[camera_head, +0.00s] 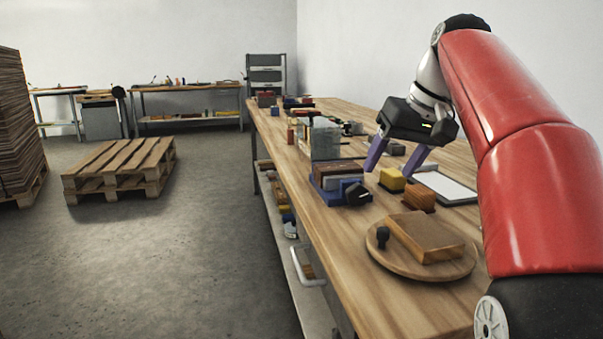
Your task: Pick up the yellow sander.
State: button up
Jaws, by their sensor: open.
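The yellow sander (392,181), a small yellow block, sits on the wooden workbench (335,225) near the middle of the bench top. My gripper (388,171) points down, with its two purple fingers spread. The fingertips appear to the left and right of the sander's upper part in the picture. I cannot tell from this single view whether they touch it or how far above or behind it they are. My red arm covers the right side of the bench.
An orange-brown block (420,197) sits close to the right of the sander, beside a clipboard (447,186). A blue holder with a dark knob (343,192) stands to the left. In front is a round board (396,264) bearing a wooden block (426,238).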

aim_at(392, 180)
jog(key=k+l, duration=0.7)
jog(key=l, duration=0.1)
